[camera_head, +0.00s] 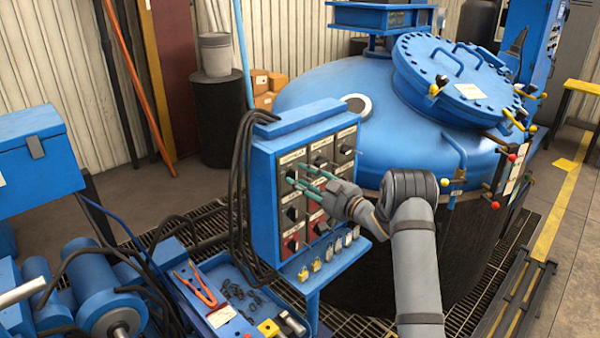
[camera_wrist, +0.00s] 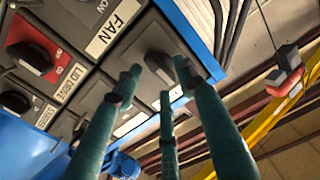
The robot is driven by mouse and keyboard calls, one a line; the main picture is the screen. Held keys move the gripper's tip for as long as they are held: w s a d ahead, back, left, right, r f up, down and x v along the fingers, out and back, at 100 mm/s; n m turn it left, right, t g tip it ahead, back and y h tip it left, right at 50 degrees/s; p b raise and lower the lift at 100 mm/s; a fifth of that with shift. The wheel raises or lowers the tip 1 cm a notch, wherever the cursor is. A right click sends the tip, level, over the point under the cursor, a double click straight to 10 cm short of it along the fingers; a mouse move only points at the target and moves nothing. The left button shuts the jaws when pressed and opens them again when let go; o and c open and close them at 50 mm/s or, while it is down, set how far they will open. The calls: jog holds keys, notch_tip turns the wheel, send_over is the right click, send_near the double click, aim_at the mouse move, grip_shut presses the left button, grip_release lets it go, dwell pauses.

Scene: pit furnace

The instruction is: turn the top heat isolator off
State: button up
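A blue control panel (camera_head: 265,195) carries rows of isolator switches with black rotary knobs on grey and red plates. My gripper (camera_head: 296,178) reaches the left column of the panel from the right. In the wrist view my gripper (camera_wrist: 158,70) has its teal fingers spread around a black knob (camera_wrist: 158,64) on a grey plate. The fingertips are close to the knob's sides; I cannot tell whether they touch it. The label beside this knob is partly hidden by a finger and unreadable. Neighbouring labels read FAN (camera_wrist: 114,28) and LID DRIVE (camera_wrist: 72,82). I cannot make out which switch is the top heat isolator.
Padlocks (camera_head: 328,252) hang along the panel's lower ledge. A blue tray (camera_head: 235,305) with tools stands below it. The blue furnace vessel (camera_head: 330,85) with its lid stands behind. Black cables (camera_head: 238,175) run down the panel's left side.

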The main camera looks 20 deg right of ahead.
jog(key=shift+w+a, duration=0.25)
jog(key=shift+w, duration=0.35)
jog(key=c, duration=0.4)
grip_shut()
